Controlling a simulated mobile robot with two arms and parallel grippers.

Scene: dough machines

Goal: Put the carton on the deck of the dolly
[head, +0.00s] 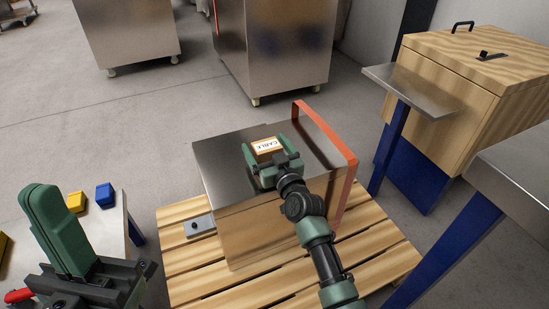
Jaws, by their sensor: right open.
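A small carton (265,146) with a white label reading CABLE is on or just above the flat metal top (222,160) of a box-like body. An orange bar frame (325,130) rises at the right end of this body, which may be the dolly; I cannot tell for certain. My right gripper (266,152) is open, with its green fingers on either side of the carton. I cannot tell whether they touch it. My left gripper (45,205) is at the lower left, away from the carton, and its finger gap is not clear.
The metal body stands on a slatted wooden pallet (185,262). A small table with yellow (76,202) and blue (105,195) blocks is at left. A wooden cabinet (470,80) and metal shelf (412,92) stand at right. Steel machines (270,50) are behind; floor is free at left.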

